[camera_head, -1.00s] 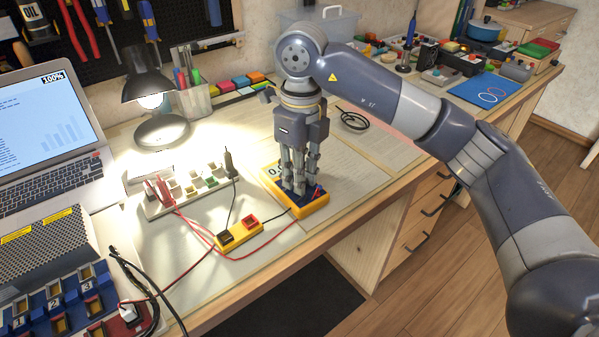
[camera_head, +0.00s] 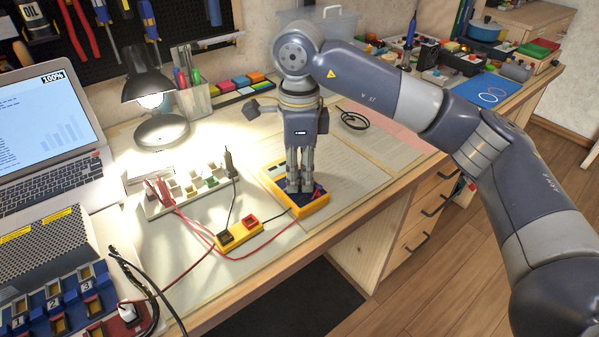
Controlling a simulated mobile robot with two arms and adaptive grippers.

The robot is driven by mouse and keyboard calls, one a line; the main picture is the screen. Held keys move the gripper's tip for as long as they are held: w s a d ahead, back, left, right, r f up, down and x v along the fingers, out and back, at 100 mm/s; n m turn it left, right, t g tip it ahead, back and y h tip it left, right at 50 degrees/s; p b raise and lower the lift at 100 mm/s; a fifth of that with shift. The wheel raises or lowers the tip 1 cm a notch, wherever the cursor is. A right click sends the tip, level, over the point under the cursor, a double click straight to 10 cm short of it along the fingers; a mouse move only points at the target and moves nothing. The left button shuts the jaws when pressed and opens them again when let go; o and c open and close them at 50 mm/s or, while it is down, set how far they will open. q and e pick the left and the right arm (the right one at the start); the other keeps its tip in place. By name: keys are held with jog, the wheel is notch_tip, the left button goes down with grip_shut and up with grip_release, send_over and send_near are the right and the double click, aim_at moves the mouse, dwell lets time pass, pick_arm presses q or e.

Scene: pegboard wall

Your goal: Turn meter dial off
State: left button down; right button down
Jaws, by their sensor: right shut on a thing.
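The yellow meter (camera_head: 315,208) with a dark blue face lies on the workbench below my right gripper. My right gripper (camera_head: 299,188) points straight down onto the meter's face, its fingers close together and shut on the dial. The dial itself is hidden by the fingers. The meter's display, at its upper left end, shows no clear digits. My left gripper is not in view.
A yellow block (camera_head: 238,234) with cables lies left of the meter, near a white power strip (camera_head: 185,188). A lamp (camera_head: 152,100) and laptop (camera_head: 45,130) stand further left. The bench right of the meter (camera_head: 365,165) is mostly clear.

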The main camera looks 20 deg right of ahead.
aim_at(299, 179)
jog(key=shift+n, duration=0.4)
jog(key=c, duration=1.4)
grip_release()
notch_tip(299, 179, up, 12)
jog(key=shift+w, duration=0.15)
